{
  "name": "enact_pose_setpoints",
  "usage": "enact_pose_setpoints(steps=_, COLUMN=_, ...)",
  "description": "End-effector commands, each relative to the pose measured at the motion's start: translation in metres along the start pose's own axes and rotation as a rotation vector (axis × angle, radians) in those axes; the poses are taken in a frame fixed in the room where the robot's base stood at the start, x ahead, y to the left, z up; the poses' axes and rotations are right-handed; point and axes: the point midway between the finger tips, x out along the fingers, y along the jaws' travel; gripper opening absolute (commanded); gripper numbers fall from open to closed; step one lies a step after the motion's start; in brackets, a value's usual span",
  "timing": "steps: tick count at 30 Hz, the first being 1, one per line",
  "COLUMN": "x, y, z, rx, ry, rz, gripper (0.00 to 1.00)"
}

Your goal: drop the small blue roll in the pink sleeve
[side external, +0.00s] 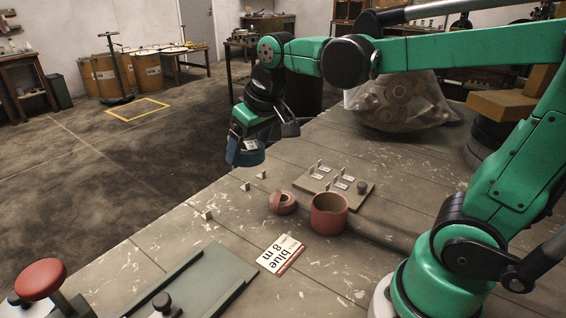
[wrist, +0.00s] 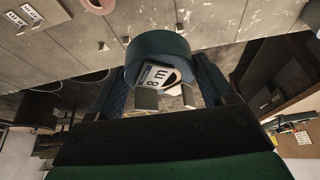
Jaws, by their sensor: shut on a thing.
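My gripper (side external: 247,140) is shut on a blue roll (side external: 249,157) and holds it in the air above the far left edge of the table. In the wrist view the roll (wrist: 160,50) sits between the fingers, with a white label reading "8 m" inside its ring. A pink open-topped cylinder, likely the sleeve (side external: 328,222), stands on the table to the right of and below the gripper. A smaller pink ring-like piece (side external: 283,208) lies just left of it; a pink piece (wrist: 98,4) also shows at the top of the wrist view.
A card reading "blue 8 m" (side external: 281,254) lies in front of the cylinder. A board with upright pegs and labels (side external: 320,180) lies behind it. Small pale blocks (side external: 245,187) stand near the left edge. A clear bag (side external: 400,100) sits at the back. A red-knobbed fixture (side external: 40,280) is front left.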

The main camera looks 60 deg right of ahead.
Motion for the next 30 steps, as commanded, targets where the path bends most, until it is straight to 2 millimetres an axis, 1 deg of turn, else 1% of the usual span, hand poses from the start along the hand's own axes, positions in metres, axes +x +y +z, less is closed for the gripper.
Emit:
enact_pose_setpoints(steps=1, x=0.001, y=0.010, z=0.007, rx=0.031, ry=0.000, rz=0.013, gripper=0.23)
enact_pose_setpoints(steps=5, x=0.005, y=0.040, z=0.030, rx=0.126, ry=0.000, rz=0.052, gripper=0.23)
enact_pose_setpoints(steps=9, x=0.010, y=0.073, z=0.066, rx=0.251, ry=0.001, rz=0.104, gripper=0.23)
enact_pose_setpoints(steps=13, x=0.014, y=0.094, z=0.097, rx=0.350, ry=0.002, rz=0.146, gripper=0.23)
enact_pose_setpoints(steps=15, x=0.016, y=0.101, z=0.109, rx=0.388, ry=0.002, rz=0.162, gripper=0.23)
enact_pose_setpoints(steps=18, x=0.018, y=0.106, z=0.120, rx=0.422, ry=0.002, rz=0.176, gripper=0.23)
enact_pose_setpoints(steps=23, x=0.024, y=0.108, z=0.127, rx=0.436, ry=0.002, rz=0.182, gripper=0.23)
enact_pose_setpoints(steps=30, x=0.043, y=0.108, z=0.134, rx=0.434, ry=0.002, rz=0.181, gripper=0.23)
